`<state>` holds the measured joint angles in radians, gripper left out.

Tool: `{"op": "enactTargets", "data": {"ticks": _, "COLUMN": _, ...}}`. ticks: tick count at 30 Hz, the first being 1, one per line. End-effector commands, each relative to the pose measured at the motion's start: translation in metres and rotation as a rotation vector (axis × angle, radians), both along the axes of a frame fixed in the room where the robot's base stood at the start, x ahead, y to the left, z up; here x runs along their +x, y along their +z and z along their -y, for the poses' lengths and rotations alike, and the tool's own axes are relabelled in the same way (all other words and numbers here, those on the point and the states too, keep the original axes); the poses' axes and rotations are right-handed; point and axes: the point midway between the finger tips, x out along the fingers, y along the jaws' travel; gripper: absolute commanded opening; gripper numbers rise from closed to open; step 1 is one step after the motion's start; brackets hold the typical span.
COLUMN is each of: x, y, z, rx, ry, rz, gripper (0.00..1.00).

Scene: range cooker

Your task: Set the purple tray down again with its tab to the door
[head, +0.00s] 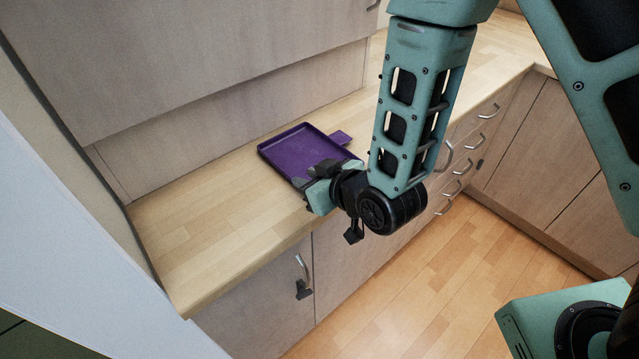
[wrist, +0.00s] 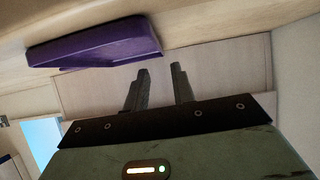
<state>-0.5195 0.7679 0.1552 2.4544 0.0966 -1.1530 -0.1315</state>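The purple tray (head: 300,150) lies on the wooden worktop, with a raised rim. Its small tab (head: 341,137) sticks out on the right in the head view, toward the far end of the worktop. My gripper (head: 306,178) is at the tray's near corner and covers part of it. In the wrist view the tray (wrist: 95,42) is at upper left, beyond my fingers and to one side. The two dark fingers of my gripper (wrist: 159,68) stand apart with nothing between them.
The wooden worktop (head: 205,220) is clear to the left of the tray. Wall panels rise behind it. A cupboard door with a handle (head: 303,268) is below the front edge, and drawers (head: 470,145) are at the right. A pale panel (head: 80,230) borders the left.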

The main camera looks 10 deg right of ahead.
Motion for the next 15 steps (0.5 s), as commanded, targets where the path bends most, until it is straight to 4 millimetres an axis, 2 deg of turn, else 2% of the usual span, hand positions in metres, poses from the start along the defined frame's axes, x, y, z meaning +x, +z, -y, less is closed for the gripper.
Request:
{"op": "enactTargets", "data": {"ticks": 6, "x": -0.022, "y": 0.016, "z": 0.015, "rx": 0.0, "ry": -0.001, "rz": 0.0, "gripper": 0.25}}
{"op": "enactTargets", "data": {"ticks": 15, "x": -0.028, "y": 0.02, "z": 0.018, "rx": -0.004, "ry": 0.0, "rz": -0.013, "gripper": 0.25}}
